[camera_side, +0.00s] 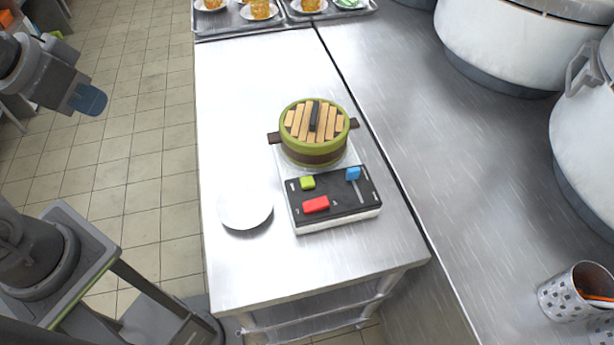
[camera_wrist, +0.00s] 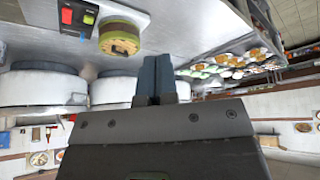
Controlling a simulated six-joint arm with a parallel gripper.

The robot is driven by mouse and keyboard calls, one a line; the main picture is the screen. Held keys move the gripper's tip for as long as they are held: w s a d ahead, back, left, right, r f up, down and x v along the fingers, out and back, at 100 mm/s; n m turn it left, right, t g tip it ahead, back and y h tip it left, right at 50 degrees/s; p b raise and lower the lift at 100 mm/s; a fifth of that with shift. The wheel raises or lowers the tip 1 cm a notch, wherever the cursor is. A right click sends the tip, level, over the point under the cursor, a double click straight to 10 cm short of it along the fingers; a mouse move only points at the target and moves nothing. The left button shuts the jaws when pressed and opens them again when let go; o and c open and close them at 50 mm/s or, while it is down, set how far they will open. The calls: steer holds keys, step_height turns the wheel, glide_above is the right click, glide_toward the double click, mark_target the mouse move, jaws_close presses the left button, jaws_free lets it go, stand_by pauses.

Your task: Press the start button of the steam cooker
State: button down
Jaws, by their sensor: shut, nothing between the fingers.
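The steam cooker stands on the steel table, with a round green steamer (camera_side: 315,150) under a slatted wooden lid at its back. Its black control panel (camera_side: 337,205) in front carries a green button (camera_side: 307,183), a red button (camera_side: 316,205) and a blue slider (camera_side: 353,174). I cannot read which one is start. In the wrist view the steamer (camera_wrist: 118,38), red button (camera_wrist: 67,16) and green button (camera_wrist: 88,19) show at the upper left. My gripper (camera_side: 92,100) is off the table at the upper left, well apart from the cooker. In the wrist view its fingers (camera_wrist: 155,72) are shut and empty.
A white plate (camera_side: 245,208) lies left of the panel. Trays with plated food (camera_side: 230,27) stand at the table's far end. Large pots (camera_side: 520,45) and a dotted cup (camera_side: 575,292) stand on the right counter. The table's left rear is clear.

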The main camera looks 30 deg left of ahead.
steer(key=m+t, duration=0.4)
steer(key=m, duration=2.4)
glide_above(304, 180)
step_height(304, 180, down, 12)
steer(key=shift+f+h, duration=0.2)
steer(key=shift+h, duration=0.1)
steer(key=shift+f, duration=4.4)
steer(key=shift+f, duration=0.15)
steer(key=shift+f, duration=0.25)
